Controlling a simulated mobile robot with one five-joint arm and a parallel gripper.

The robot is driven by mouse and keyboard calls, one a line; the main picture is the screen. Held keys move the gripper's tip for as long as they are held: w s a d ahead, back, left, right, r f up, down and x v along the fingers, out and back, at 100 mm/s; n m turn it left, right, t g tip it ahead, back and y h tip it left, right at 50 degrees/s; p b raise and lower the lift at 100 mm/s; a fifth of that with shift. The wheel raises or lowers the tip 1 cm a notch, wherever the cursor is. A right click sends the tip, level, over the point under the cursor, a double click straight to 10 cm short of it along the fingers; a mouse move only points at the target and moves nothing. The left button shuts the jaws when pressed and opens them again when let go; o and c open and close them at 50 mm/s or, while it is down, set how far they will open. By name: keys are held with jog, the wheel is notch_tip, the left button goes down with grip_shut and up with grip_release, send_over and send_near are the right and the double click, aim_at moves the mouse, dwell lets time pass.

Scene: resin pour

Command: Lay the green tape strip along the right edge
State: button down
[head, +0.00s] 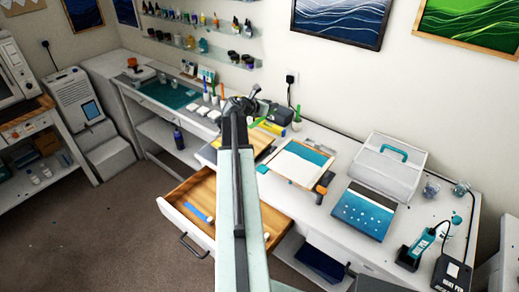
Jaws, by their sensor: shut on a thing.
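My gripper (243,106) is over the back half of the workbench, at the far end of my raised arm. A small bright green strip (259,122) shows just right of the gripper, which appears shut on it. The fingertips are small and partly hidden by my arm. A panel (296,170) with a teal upper part, a white lower part and an orange-brown rim lies on the bench, right of and nearer than the gripper. The strip appears apart from the panel's right edge.
A drawer (180,208) stands open at the front, holding a blue strip (199,213). A yellow-green item (272,128) lies behind the panel. A clear box with a teal handle (388,166), a blue wave panel (363,210) and a teal heat tool (421,244) stand to the right.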

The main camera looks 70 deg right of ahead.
jog(key=b, duration=0.4)
send_over(269, 141)
notch_tip(269, 141, down, 6)
notch_tip(269, 141, down, 11)
jog(key=b, duration=1)
jog(key=shift+r+b, duration=0.2)
jog(key=shift+b, duration=0.2)
jog(key=shift+r, duration=0.3)
jog(key=shift+f, duration=0.25)
jog(key=c, duration=1.3)
grip_release()
jog(key=shift+r, duration=0.1)
